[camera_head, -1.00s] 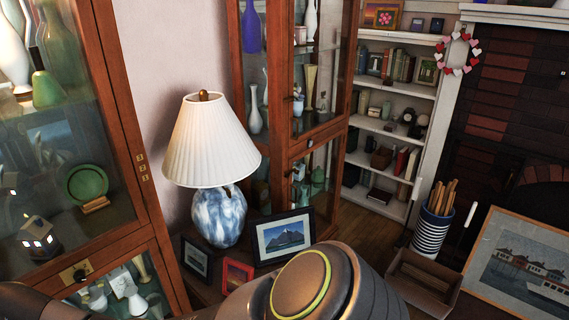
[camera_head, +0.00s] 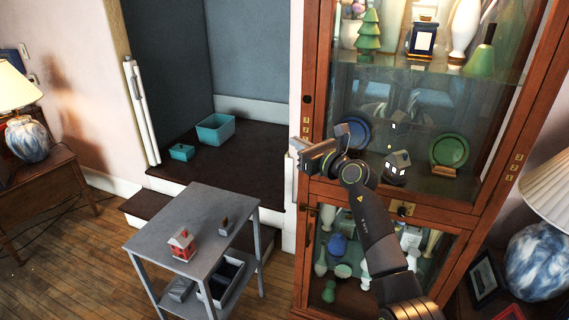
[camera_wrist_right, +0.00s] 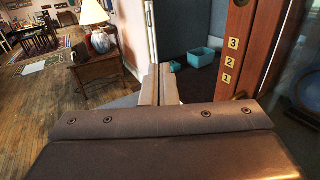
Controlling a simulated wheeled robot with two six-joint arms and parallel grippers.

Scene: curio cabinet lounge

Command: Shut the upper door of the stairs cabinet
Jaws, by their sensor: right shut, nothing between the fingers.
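The stairs cabinet (camera_head: 484,212) is a tall wooden case with glass doors, at the right in the head view. Its upper door (camera_head: 400,105) shows shelves of ornaments behind the glass. The door looks about in line with the case, but I cannot tell whether it is fully shut. My right gripper (camera_head: 294,155) is shut and empty at the cabinet's left edge, with its arm crossing in front of the glass. In the right wrist view its fingertips (camera_wrist_right: 160,72) point past the wooden frame (camera_wrist_right: 236,50) with number plates. My left gripper is out of view.
A grey side table (camera_head: 192,222) with small ornaments stands left of the cabinet. Dark steps (camera_head: 247,165) behind it hold a teal bin (camera_head: 216,131) and a teal box (camera_head: 181,152). A lamp (camera_head: 540,262) stands close at the right.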

